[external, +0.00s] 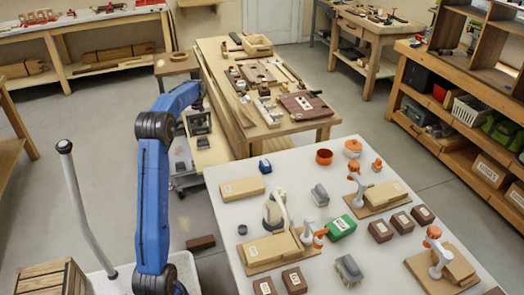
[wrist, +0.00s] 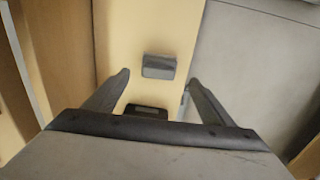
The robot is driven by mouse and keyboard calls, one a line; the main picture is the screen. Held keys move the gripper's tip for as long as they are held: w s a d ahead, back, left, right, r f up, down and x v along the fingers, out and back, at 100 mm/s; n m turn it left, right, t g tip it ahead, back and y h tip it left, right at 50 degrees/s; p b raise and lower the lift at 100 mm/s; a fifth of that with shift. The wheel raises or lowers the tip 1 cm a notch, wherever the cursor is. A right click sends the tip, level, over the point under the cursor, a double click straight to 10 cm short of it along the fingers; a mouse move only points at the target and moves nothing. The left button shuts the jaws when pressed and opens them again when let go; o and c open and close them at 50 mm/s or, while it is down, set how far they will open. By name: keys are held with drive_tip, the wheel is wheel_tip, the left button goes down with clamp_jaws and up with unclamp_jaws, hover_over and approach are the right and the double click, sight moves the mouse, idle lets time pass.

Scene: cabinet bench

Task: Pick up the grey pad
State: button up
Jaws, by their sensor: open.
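The grey pad (wrist: 158,66) is a small dark grey block on a pale wooden surface in the wrist view. My gripper (wrist: 157,80) is open and empty. The pad shows between and slightly beyond its two fingertips, and neither finger touches it. In the external view my blue arm reaches over a low wooden bench beside the long workbench. A small grey block (external: 203,142) that looks like the pad lies on that bench below my arm's end. The height of my gripper above the pad is hard to tell.
A black rectangular object (wrist: 146,110) lies near the pad, partly hidden by my gripper's palm. The long workbench (external: 318,122) holds several wooden parts and tools. A white table (external: 215,215) with boxes and grey blocks stands in front. Grey floor (wrist: 245,70) is clear to the right.

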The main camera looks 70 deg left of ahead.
sight(202, 141)
drive_tip(key=shift+w+f, duration=0.1)
drive_tip(key=shift+f, duration=3.35)
drive_tip(key=c, duration=1.2)
